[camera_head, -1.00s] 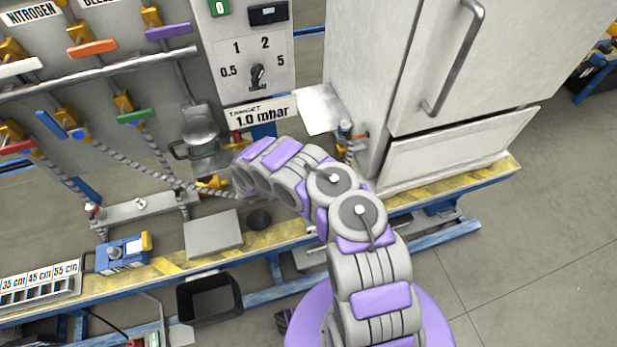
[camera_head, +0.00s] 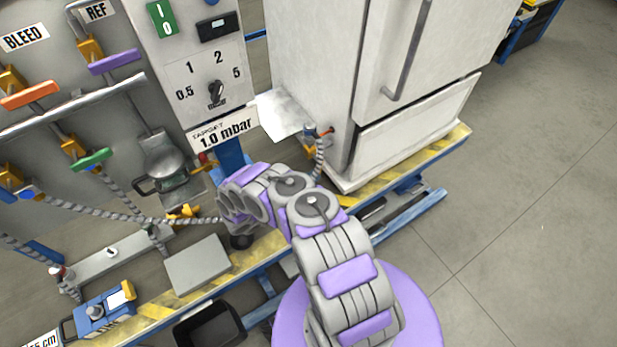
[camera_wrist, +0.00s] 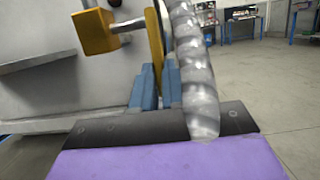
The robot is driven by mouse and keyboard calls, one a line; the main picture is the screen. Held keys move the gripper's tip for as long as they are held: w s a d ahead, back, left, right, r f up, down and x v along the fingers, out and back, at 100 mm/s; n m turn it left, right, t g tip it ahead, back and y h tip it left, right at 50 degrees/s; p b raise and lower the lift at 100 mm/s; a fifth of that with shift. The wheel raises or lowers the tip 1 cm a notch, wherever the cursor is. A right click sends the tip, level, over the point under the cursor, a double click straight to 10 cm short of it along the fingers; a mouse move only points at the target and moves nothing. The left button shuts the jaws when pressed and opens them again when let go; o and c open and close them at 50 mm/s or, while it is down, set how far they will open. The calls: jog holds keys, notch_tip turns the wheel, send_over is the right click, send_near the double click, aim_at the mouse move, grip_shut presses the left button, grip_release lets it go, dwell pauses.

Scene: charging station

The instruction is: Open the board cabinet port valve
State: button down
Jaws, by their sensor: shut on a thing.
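In the wrist view, my gripper (camera_wrist: 158,68) has its two blue fingers close together around the lower part of a thin yellow handle (camera_wrist: 155,40). A metal stem joins this handle to a yellow block (camera_wrist: 95,31) on the left. A grey braided hose (camera_wrist: 193,65) runs just right of the fingers. In the head view, my arm hides the gripper and the gripped handle. A yellow valve (camera_head: 183,213) shows left of my arm's end, below the panel. I cannot tell whether it is the gripped one.
A panel with a dial (camera_head: 215,93) and a 1.0 mbar sign (camera_head: 222,129) stands behind my arm. A white cabinet (camera_head: 320,80) stands to its right, with a small hose fitting (camera_head: 311,132) nearby. A grey box (camera_head: 197,264) lies on the bench. Floor at right is clear.

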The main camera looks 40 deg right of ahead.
jog(key=shift+w+r, duration=0.1)
jog(key=shift+w, duration=0.05)
jog(key=c, duration=1.2)
grip_release()
jog(key=shift+d, duration=0.2)
jog(key=shift+o, duration=0.2)
jog(key=v, duration=0.7)
jog(key=shift+a, duration=0.3)
jog(key=shift+c, duration=0.4)
